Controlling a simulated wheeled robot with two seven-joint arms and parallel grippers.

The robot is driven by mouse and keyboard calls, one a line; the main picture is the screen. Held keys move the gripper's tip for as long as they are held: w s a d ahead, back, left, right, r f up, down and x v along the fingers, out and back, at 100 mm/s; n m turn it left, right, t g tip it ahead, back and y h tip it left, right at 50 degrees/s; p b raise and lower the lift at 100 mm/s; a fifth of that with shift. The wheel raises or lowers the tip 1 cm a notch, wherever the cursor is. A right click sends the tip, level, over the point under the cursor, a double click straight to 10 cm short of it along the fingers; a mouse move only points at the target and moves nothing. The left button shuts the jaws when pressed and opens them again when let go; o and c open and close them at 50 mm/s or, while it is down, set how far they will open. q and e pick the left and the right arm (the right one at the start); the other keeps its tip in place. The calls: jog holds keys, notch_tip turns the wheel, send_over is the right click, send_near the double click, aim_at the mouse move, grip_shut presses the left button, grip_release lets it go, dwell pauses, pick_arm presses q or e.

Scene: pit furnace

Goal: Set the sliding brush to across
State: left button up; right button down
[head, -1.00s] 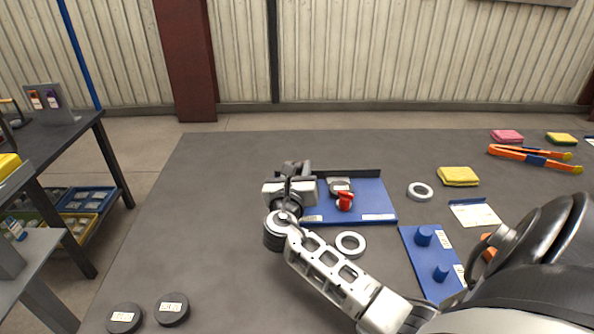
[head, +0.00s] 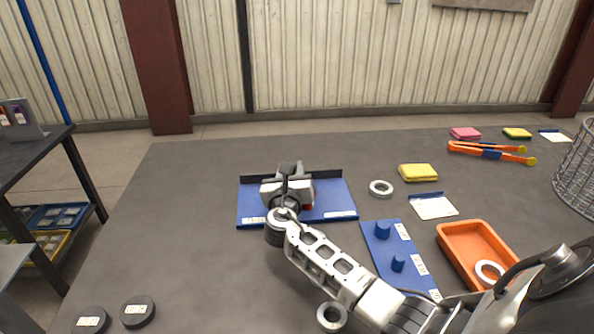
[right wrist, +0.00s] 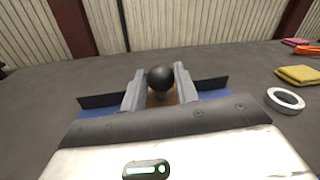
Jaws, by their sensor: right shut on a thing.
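The blue board (head: 340,202) with a dark back rail stands in the middle of the table in the head view. My right gripper (head: 288,178) is over its middle and hides much of it. In the right wrist view, a round black knob (right wrist: 161,78) sits between the two fingertips of my right gripper (right wrist: 160,86), which is shut on it. A small part of a red piece (head: 308,207) shows beside the gripper. The brush itself and its direction are hidden behind the gripper. My left gripper is in no view.
Right of the board are a pale ring (head: 381,188), a yellow sponge (head: 418,172), a blue peg board (head: 392,246) and an orange tray (head: 476,246). Another ring (head: 331,316) lies by my arm. Two dark discs lie front left. The table's left part is mostly clear.

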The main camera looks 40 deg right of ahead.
jog(key=c, duration=1.1)
grip_release()
jog(key=shift+o, duration=0.2)
jog(key=v, duration=1.6)
jog(key=shift+d, duration=0.1)
jog(key=shift+f, duration=0.1)
